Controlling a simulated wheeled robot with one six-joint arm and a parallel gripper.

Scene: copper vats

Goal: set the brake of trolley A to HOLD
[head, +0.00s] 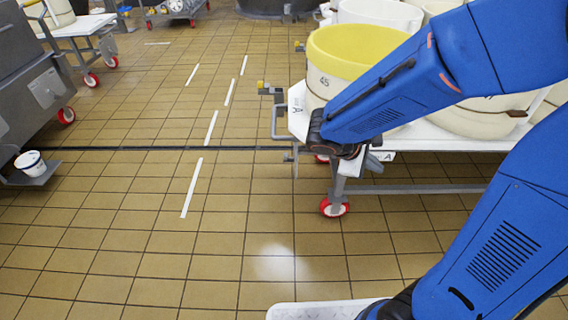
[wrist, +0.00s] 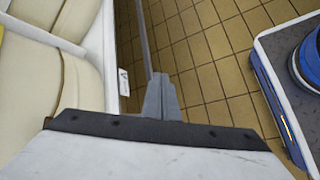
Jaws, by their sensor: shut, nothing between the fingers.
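Trolley A (head: 425,136) stands at the right in the head view, a white-topped grey frame on red-rimmed wheels with "A" labels. Its white edge (wrist: 110,50) runs down the left of the wrist view, with a small label (wrist: 123,82) on it. At its left end are grey brackets with a yellow-tipped part (head: 263,86); I cannot tell whether this is the brake. My gripper (head: 376,162) is shut and empty beside the trolley's near side, by the label. In the wrist view its fingers (wrist: 160,82) are together over the floor. No brake marking is readable.
Cream tubs, one yellow inside (head: 352,45) and marked 45, stand on the trolley. A red wheel (head: 334,207) is under its near corner. Another trolley (head: 78,30) and grey machinery with a small white pot (head: 30,162) are at the left. The tiled floor between is clear.

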